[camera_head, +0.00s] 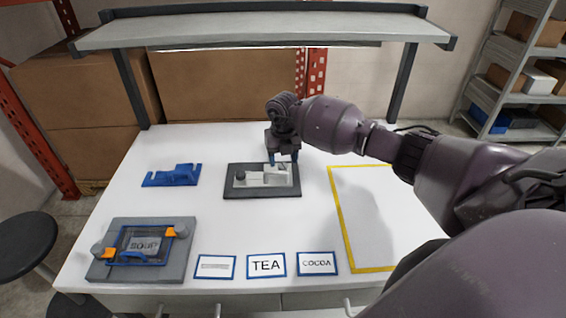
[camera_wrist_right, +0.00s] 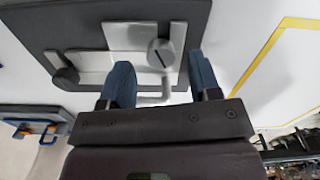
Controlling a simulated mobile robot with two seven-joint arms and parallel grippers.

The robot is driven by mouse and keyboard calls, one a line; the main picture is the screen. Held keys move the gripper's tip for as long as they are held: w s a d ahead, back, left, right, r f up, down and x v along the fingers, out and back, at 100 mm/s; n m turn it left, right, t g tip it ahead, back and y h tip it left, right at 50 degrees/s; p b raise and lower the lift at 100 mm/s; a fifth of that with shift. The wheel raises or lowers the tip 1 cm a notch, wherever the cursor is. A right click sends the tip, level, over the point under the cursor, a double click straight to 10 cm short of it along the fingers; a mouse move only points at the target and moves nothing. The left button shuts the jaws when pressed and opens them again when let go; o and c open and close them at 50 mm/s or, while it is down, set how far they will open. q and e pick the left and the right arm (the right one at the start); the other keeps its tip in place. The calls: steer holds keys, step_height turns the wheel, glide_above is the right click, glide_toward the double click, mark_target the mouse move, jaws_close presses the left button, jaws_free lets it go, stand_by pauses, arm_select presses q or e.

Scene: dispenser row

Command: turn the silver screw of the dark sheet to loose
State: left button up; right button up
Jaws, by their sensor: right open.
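The dark sheet (camera_head: 262,194) lies on the white table and carries a light metal plate. In the right wrist view, the dark sheet (camera_wrist_right: 90,22) fills the upper part. The round silver screw (camera_wrist_right: 161,54) has a dark slot running diagonally across its head. A bent silver rod or handle (camera_wrist_right: 153,98) lies just below it. My right gripper (camera_head: 283,157) is over the right part of the sheet, pointing down. In the wrist view its two blue fingers (camera_wrist_right: 163,80) are apart, with nothing gripped; the screw shows just beyond and between them. My left gripper is not in view.
A dark knob (camera_head: 240,176) stands at the sheet's left. A blue part (camera_head: 172,177) lies farther left. A grey fixture with a SOUP label (camera_head: 181,262) is front left. TEA (camera_head: 266,265) and COCOA (camera_head: 317,264) cards lie in front. A yellow outline (camera_head: 350,250) surrounds bare table at right.

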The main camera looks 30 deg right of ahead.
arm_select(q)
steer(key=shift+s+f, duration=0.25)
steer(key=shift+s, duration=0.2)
arm_select(e)
steer(key=shift+f, duration=1.1)
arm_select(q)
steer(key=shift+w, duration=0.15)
arm_select(e)
steer(key=shift+c, duration=0.3)
steer(key=c, duration=0.9)
steer(key=n+b, duration=0.1)
steer(key=n, duration=0.1)
steer(key=shift+f+n+b, duration=0.1)
steer(key=shift+n+b, duration=0.6)
steer(key=shift+n, duration=0.6)
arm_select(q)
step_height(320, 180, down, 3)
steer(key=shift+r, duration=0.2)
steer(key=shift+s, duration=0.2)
arm_select(e)
steer(key=o, duration=0.9)
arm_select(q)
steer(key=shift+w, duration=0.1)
arm_select(e)
steer(key=shift+o, duration=0.3)
